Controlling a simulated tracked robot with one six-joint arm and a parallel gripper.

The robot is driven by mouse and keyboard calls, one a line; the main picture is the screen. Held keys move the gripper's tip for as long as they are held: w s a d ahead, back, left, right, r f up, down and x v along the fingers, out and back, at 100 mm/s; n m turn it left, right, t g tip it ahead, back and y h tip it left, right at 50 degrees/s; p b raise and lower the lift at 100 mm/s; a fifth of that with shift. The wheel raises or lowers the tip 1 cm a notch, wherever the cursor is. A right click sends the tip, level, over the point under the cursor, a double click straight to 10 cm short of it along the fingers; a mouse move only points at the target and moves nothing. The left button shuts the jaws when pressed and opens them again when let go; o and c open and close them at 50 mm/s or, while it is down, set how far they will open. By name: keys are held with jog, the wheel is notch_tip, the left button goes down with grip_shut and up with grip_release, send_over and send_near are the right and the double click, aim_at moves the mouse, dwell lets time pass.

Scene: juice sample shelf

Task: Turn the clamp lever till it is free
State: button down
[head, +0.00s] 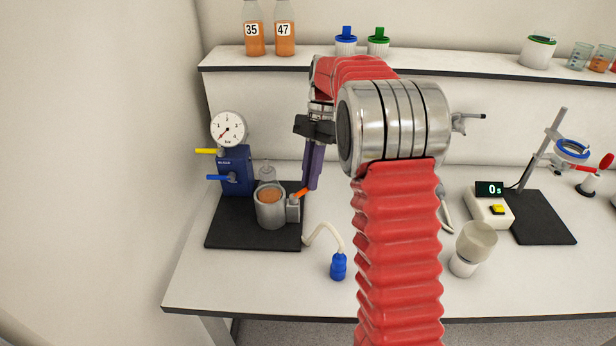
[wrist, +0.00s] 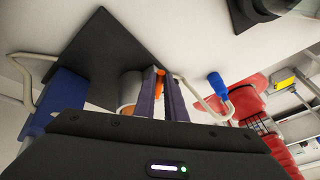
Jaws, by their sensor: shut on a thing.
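The clamp lever (head: 301,192) is a short orange handle beside a grey metal cup holder (head: 270,214) with orange juice in it, on a black base plate (head: 232,234). It slants up to the right from a small grey block (head: 293,210). My gripper (head: 309,186) reaches down with its purple fingers at the lever's end. In the wrist view the orange lever (wrist: 160,76) shows between the two fingers (wrist: 161,96), which are shut on it. The fingers hide part of the lever in both views.
A blue unit with a pressure gauge (head: 229,129) and yellow and blue handles stands behind the cup. A blue bulb (head: 338,267) on a pale hose lies right of the plate. The front bench is mostly clear.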

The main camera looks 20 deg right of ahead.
jog(key=shift+w+a+r, duration=0.1)
jog(key=shift+w+a, duration=0.05)
jog(key=shift+w, duration=0.1)
jog(key=c, duration=1.8)
grip_release()
jog(key=shift+s, duration=0.1)
